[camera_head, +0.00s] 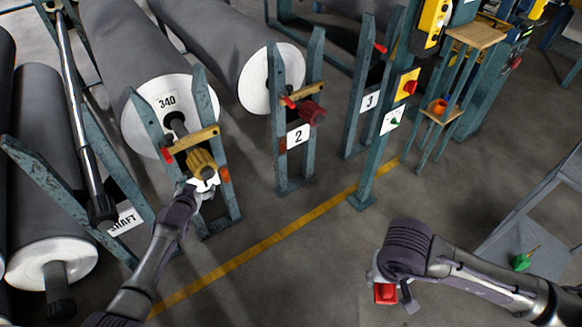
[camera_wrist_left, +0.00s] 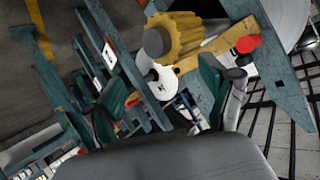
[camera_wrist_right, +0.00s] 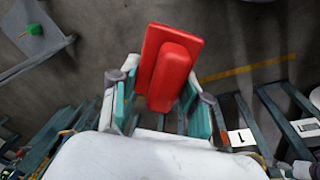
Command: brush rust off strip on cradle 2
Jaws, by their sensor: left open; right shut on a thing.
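Cradle 2 (camera_head: 282,150), marked by a white "2" label, stands at the upper middle of the head view. A golden-brown strip (camera_head: 305,92) crosses its top, beside a dark red ribbed knob (camera_head: 312,113). I cannot make out rust on the strip. My right gripper (camera_head: 383,277) is shut on a red block (camera_head: 385,294), low and well away from cradle 2. The right wrist view shows the red block (camera_wrist_right: 170,65) between the fingers; no bristles show. My left gripper (camera_head: 203,190) is open, just below a yellow ribbed knob (camera_head: 202,163) on the neighbouring left cradle.
The left cradle bears a grey roll (camera_head: 135,60) marked 340 and another strip (camera_head: 195,139). A cradle marked 3 (camera_head: 369,101) stands right of cradle 2. A post with a red button (camera_head: 409,87) stands farther right. The floor beyond the yellow line (camera_head: 275,240) is mostly clear.

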